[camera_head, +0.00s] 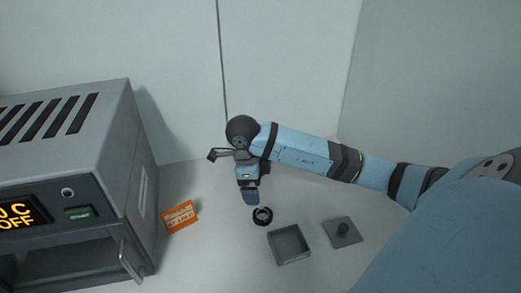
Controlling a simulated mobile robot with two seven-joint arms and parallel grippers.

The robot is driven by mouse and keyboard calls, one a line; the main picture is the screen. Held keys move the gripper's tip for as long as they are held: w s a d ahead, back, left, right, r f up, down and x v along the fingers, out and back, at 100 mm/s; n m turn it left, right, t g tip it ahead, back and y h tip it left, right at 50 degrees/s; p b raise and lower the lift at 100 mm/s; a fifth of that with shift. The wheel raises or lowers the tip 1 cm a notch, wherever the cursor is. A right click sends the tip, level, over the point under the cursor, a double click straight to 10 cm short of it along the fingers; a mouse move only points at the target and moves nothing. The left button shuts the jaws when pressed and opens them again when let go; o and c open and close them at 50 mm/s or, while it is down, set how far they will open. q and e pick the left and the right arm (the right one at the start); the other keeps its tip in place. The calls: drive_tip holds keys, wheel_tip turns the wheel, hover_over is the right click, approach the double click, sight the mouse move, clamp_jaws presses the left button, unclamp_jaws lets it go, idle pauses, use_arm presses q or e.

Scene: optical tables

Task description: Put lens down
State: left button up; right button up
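The lens (263,215), a small round piece with a black rim, shows on or just above the pale table, right beside the fingertips of my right gripper. My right gripper (251,198) points down at the end of the blue arm that comes in from the right. Its fingers overlap in this view, so I cannot tell whether they are open or shut, or whether they touch the lens. My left gripper is not in view.
A grey open box (271,247) lies to the lower right of the lens, with a square grey lid with a knob (342,231) beside it. An orange label card (180,217) lies left. A large grey oven-like device (118,150) fills the left side.

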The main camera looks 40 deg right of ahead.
hover_over(263, 214)
drive_tip(key=f, duration=0.4)
drive_tip(key=a+f, duration=0.1)
drive_tip(key=f, duration=0.1)
drive_tip(key=shift+w+f, duration=0.1)
drive_tip(key=shift+w, duration=0.3)
drive_tip(key=f, duration=0.3)
drive_tip(key=f+p, duration=0.1)
drive_tip(key=f, duration=0.1)
drive_tip(key=shift+s+d+f, duration=0.2)
drive_tip(key=shift+s+d, duration=0.1)
drive_tip(key=shift+d, duration=0.1)
drive_tip(key=shift+f, duration=0.2)
drive_tip(key=c, duration=0.9)
drive_tip(key=shift+c, duration=1)
wheel_tip(263, 214, up, 20)
drive_tip(key=shift+p, duration=0.35)
